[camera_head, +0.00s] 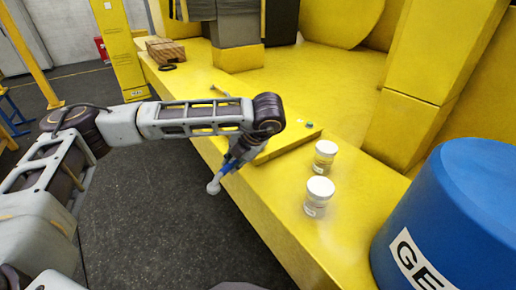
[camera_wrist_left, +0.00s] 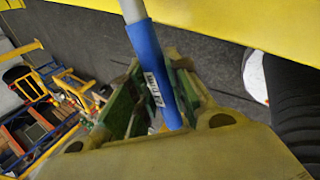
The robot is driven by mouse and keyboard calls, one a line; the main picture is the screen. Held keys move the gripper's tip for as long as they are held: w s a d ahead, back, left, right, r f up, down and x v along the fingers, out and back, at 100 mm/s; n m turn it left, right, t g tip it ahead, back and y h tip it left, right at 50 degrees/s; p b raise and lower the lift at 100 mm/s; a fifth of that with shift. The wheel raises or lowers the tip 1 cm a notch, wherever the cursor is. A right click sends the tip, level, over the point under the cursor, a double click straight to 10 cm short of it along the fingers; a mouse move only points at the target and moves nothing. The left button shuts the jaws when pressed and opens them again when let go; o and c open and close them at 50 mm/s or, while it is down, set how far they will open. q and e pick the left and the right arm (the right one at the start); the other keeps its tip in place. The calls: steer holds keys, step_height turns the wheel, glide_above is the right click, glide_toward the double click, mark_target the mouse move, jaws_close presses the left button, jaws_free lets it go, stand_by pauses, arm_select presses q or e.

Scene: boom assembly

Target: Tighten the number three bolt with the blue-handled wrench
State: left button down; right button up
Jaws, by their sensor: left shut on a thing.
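My left gripper (camera_head: 236,158) hangs below the end of my left arm, at the front edge of the yellow boom structure (camera_head: 262,205). It is shut on the blue-handled wrench (camera_head: 229,167), whose pale rounded end points down and left beyond the edge. In the left wrist view the wrench's blue handle (camera_wrist_left: 155,75), with a white label, lies between the fingers of the gripper (camera_wrist_left: 160,95). Its grey shaft runs out of the top of that view. A small greenish part (camera_head: 309,125) lies on the yellow surface; I cannot tell whether it is a bolt. No bolt number is readable. My right gripper is not in view.
Two white-lidded jars (camera_head: 319,194) (camera_head: 325,156) stand on the yellow ledge to the right. A large blue drum (camera_head: 455,215) fills the lower right. A metal tool (camera_head: 220,91) and a brown block (camera_head: 166,51) lie farther back. Dark floor is open at lower left.

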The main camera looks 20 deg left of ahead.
arm_select(q)
steer(key=shift+d, duration=0.15)
steer(key=shift+s+d+n+g+p, duration=0.1)
steer(key=shift+d+n+g+p, duration=0.2)
steer(key=shift+d+n+p, duration=0.3)
steer(key=shift+a, duration=0.15)
steer(key=shift+r, duration=0.25)
step_height(320, 180, up, 4)
steer(key=p, duration=0.3)
steer(key=shift+f, duration=0.1)
stand_by(0.5)
stand_by(0.3)
steer(key=shift+p, duration=0.35)
